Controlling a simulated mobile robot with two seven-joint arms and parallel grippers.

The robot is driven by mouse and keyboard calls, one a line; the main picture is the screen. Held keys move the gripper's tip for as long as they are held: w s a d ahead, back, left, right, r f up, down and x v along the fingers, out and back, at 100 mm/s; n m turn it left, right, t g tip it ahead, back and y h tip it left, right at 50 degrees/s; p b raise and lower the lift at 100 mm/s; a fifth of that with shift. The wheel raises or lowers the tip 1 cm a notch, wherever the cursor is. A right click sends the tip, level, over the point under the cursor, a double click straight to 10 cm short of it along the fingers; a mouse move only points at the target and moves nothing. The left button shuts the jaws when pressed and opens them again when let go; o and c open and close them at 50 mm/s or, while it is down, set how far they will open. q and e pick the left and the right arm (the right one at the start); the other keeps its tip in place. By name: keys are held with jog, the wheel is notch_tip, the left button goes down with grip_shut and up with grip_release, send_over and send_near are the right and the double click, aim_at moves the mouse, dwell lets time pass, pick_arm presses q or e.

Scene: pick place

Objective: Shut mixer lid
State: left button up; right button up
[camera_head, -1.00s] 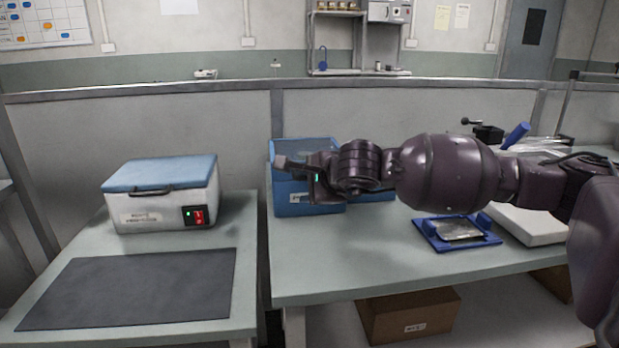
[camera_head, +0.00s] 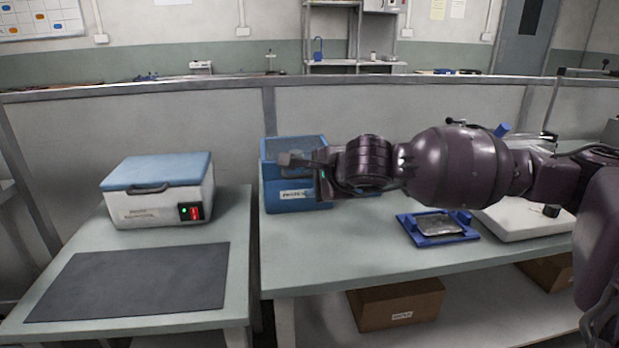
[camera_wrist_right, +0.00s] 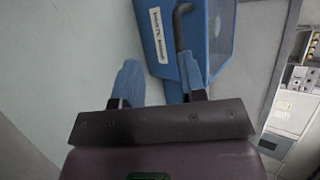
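The mixer appears to be the white box (camera_head: 150,207) with a blue lid (camera_head: 158,171) on the left table. The lid lies flat on the box and looks closed, with a dark handle along its front edge. A green light and a red switch show on its front. My right gripper (camera_head: 291,161) is to the right of the mixer, apart from it, by the blue bin. In the right wrist view the fingers (camera_wrist_right: 160,84) are spread with nothing visible between them. I cannot tell whether they touch the bin. My left gripper is not in view.
The blue bin (camera_head: 292,195) stands on the right table and also shows in the wrist view (camera_wrist_right: 212,40). A dark mat (camera_head: 130,282) lies before the mixer. A blue tray-like fixture (camera_head: 438,228) lies on the right table. A gap separates the tables.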

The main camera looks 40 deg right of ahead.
jog(key=shift+p+v, duration=0.65)
jog(key=shift+v, duration=1.4)
jog(key=shift+w+r, duration=0.1)
jog(key=shift+r, duration=0.1)
